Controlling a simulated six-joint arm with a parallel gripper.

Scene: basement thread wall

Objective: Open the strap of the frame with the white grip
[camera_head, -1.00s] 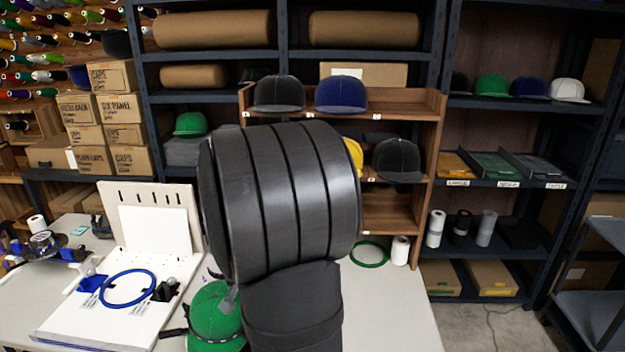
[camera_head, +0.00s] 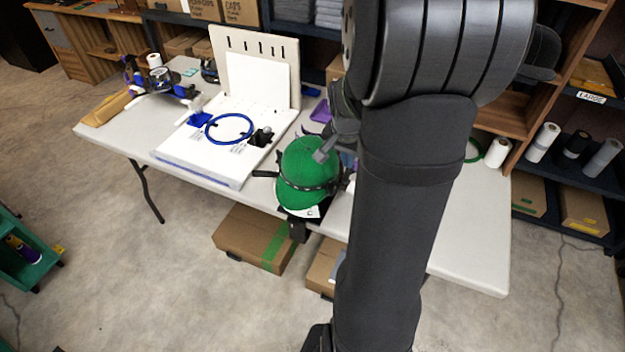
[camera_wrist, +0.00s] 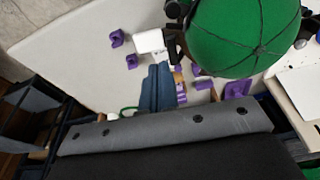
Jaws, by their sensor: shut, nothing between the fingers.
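A green cap (camera_head: 309,172) sits on a frame at the front edge of the table, with a dark strap (camera_head: 300,186) around its lower part. In the wrist view the cap (camera_wrist: 243,35) fills the upper right. A white grip (camera_wrist: 150,40) stands out beside it on a black fitting (camera_wrist: 173,42). My gripper (camera_head: 321,156) is above the cap's right side in the head view, with its fingers together and empty. In the wrist view the fingers (camera_wrist: 158,72) point toward the white grip, apparently apart from it. My arm hides part of the table right of the cap.
A white board (camera_head: 215,150) with a blue hoop (camera_head: 229,128) stands left of the cap. Purple pieces (camera_wrist: 236,89) lie on the table near the cap. White rolls (camera_head: 497,152) and a green hoop (camera_head: 472,150) are at the right. Boxes (camera_head: 255,238) stand on the floor below.

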